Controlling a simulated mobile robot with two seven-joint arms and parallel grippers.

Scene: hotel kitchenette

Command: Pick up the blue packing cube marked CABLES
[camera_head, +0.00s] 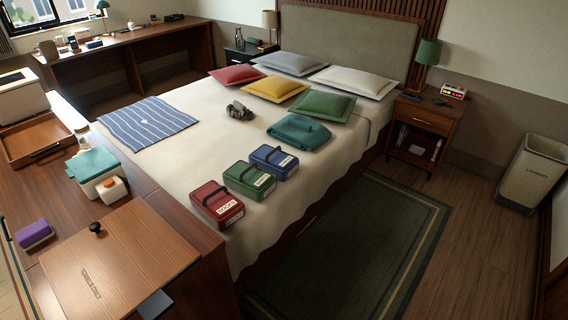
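The blue packing cube (268,153) lies on the bed's white cover, near the bed's right edge. It has a dark handle strap on top and a white label on its front side; the label's lettering is too small to read for sure. A green packing cube (238,175) lies just in front of it, and a red packing cube (205,192) lies nearest. The three form a slanting row, each with a strap and a white label. Neither of my grippers is in view.
A folded teal item (300,131) lies behind the cubes on the bed (187,180). A dark bundle (239,110) and a striped blue cloth (135,122) lie farther left. A wooden counter (50,205) with a lidded box (125,255) stands at left. The green rug (350,250) is clear.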

